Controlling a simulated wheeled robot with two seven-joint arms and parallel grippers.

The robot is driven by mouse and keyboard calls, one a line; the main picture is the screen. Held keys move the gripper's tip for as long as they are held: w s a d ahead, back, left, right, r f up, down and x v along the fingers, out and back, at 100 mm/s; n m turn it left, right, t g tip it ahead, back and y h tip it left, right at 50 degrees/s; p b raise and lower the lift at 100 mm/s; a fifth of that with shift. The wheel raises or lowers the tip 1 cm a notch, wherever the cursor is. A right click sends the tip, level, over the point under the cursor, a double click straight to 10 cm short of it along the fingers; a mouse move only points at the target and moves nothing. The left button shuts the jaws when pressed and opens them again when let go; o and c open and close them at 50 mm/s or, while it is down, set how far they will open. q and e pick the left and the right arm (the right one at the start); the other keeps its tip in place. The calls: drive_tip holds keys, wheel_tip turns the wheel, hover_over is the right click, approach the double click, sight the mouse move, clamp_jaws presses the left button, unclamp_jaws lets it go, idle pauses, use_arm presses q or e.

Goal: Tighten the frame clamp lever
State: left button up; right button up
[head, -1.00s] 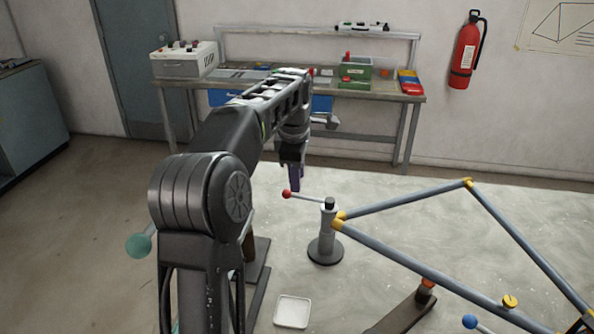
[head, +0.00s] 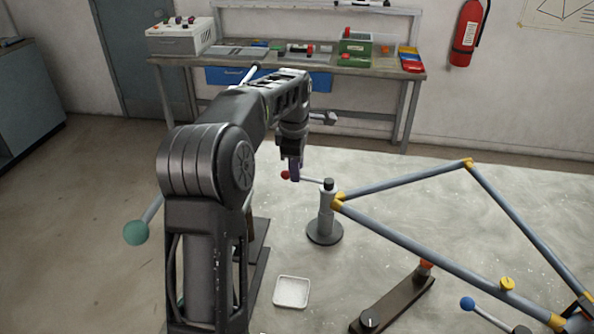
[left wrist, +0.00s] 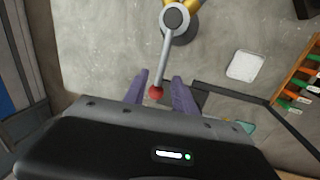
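The clamp lever is a thin grey rod with a red ball knob (head: 286,175), reaching left from the top of a grey post (head: 326,208) on a round dark base. The post stands at the left corner of the grey tube frame (head: 420,250). My left gripper (head: 294,174) points down at the knob end of the lever. In the left wrist view its purple fingers (left wrist: 160,92) are apart, with the red knob (left wrist: 156,92) between them and a gap visible on each side. My right gripper is not in view.
A white square tray (head: 291,292) lies in front of the post. A dark bar (head: 395,302) with an orange top piece and a blue-knobbed lever (head: 467,304) stand near the frame's lower tube. A workbench (head: 300,63) stands against the back wall.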

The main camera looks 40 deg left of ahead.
use_arm(q)
drive_tip(key=shift+w+a+f, duration=0.1)
drive_tip(key=shift+w+f, duration=0.1)
drive_tip(key=shift+f, duration=1)
clamp_jaws()
idle(0.6)
